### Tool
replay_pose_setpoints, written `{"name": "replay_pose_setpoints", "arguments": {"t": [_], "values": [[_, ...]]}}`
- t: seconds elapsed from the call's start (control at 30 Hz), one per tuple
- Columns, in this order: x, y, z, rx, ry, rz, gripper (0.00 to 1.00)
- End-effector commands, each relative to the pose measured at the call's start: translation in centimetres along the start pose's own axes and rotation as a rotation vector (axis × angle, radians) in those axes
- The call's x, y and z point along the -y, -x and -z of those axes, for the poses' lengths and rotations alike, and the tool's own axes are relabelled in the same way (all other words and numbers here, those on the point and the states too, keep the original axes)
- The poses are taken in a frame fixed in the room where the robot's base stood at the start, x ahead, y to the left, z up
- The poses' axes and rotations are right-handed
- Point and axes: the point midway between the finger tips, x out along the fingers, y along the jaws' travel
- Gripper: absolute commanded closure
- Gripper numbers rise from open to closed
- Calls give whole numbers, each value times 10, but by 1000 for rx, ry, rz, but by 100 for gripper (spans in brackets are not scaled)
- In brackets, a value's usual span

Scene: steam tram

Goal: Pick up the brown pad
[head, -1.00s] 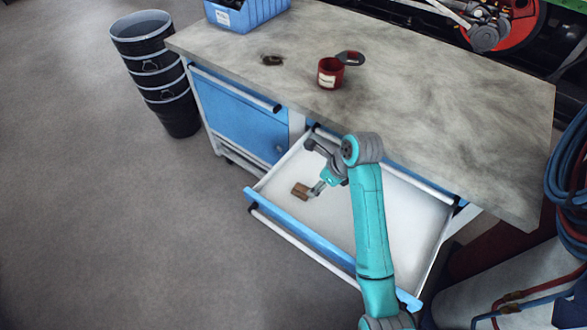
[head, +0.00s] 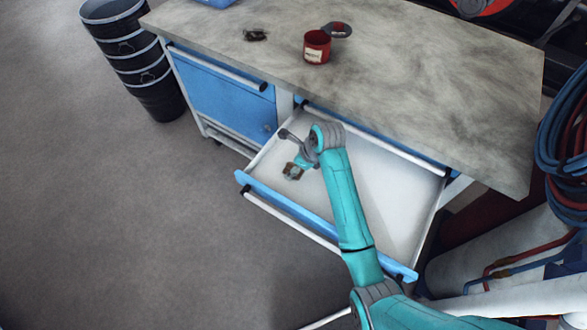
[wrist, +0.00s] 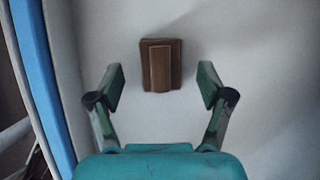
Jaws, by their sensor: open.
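The brown pad (wrist: 161,65) lies on the white floor of the open drawer, with a lighter raised strip down its middle in the wrist view. In the head view the pad (head: 290,171) is mostly covered by my gripper (head: 295,172). In the wrist view my gripper (wrist: 160,88) is open, with one finger to each side of the pad's near end. The pad sits mostly beyond the fingertips and no finger appears to touch it. How high the fingers are above the drawer floor I cannot tell.
The open drawer (head: 385,190) has a blue front (head: 300,212) close to the pad. The workbench top (head: 430,95) overhangs the back of the drawer and holds a red tin (head: 317,47) and a dark small item (head: 255,35). The rest of the drawer is clear.

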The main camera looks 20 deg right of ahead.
Motion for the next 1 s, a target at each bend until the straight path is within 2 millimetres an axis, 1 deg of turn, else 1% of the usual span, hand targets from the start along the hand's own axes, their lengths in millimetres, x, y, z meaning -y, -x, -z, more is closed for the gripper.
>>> {"name": "replay_pose_setpoints", "arguments": {"t": [0.03,0.13,0.4,0.43,0.47,0.5,0.57,0.6,0.67,0.7,0.9,1.0], "values": [[0,-6,0,-1,0,-1,21],[0,-15,0,0,0,0,21],[1,-17,-1,1,0,1,21],[1,-17,-1,1,0,1,26],[1,-17,-1,1,0,1,33],[1,-17,-1,1,0,1,43],[1,-17,-1,1,0,1,58],[1,-17,-1,1,0,1,68],[1,-17,-1,1,0,1,83],[1,-17,-1,1,0,1,85],[1,-17,-1,1,0,1,85],[1,-13,-2,2,0,1,85]]}}
